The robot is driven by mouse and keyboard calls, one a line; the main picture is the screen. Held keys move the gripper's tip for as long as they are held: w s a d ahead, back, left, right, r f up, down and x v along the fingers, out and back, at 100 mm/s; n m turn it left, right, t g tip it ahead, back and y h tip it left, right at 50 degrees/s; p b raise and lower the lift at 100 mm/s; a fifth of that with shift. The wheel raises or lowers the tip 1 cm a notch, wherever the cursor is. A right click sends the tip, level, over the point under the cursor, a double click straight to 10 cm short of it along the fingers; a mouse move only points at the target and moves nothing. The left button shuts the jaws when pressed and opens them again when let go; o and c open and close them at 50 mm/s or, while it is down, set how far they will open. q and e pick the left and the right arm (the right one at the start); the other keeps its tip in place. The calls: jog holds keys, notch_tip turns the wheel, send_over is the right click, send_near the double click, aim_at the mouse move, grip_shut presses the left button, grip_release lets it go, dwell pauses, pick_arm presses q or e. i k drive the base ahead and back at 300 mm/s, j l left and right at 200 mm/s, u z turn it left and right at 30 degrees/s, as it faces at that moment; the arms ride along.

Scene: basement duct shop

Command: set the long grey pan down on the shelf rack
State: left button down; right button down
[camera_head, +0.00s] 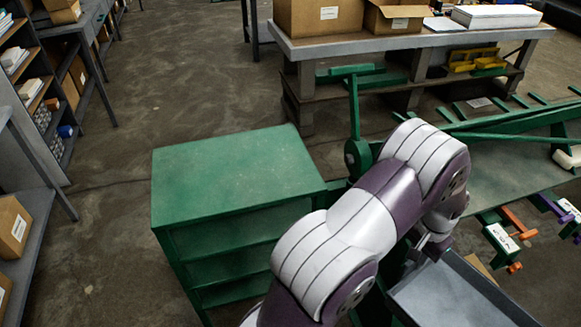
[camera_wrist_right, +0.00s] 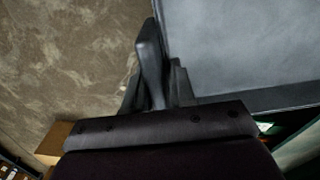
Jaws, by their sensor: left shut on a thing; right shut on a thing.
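The long grey pan (camera_head: 455,292) is at the bottom right of the head view, cut off by the frame's lower edge. My left gripper (camera_head: 432,246) is shut on the pan's rim at its far left corner; my forearm hides part of this end. In the right wrist view the pan (camera_wrist_right: 245,45) fills the upper right, and my right gripper (camera_wrist_right: 158,85) is shut on its edge. My right gripper is outside the head view. A green shelf rack (camera_head: 230,172) with a bare top and open shelves below stands left of my left arm, apart from the pan.
A workbench (camera_head: 420,42) with cardboard boxes stands at the back. A green bench-like machine (camera_head: 520,160) with a raised lever (camera_head: 353,115) lies beyond the pan. Grey shelving (camera_head: 35,200) lines the left side. Bare floor (camera_head: 110,235) lies between it and the green rack.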

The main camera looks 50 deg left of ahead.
aim_at(231, 166)
jog(key=u, duration=2.1)
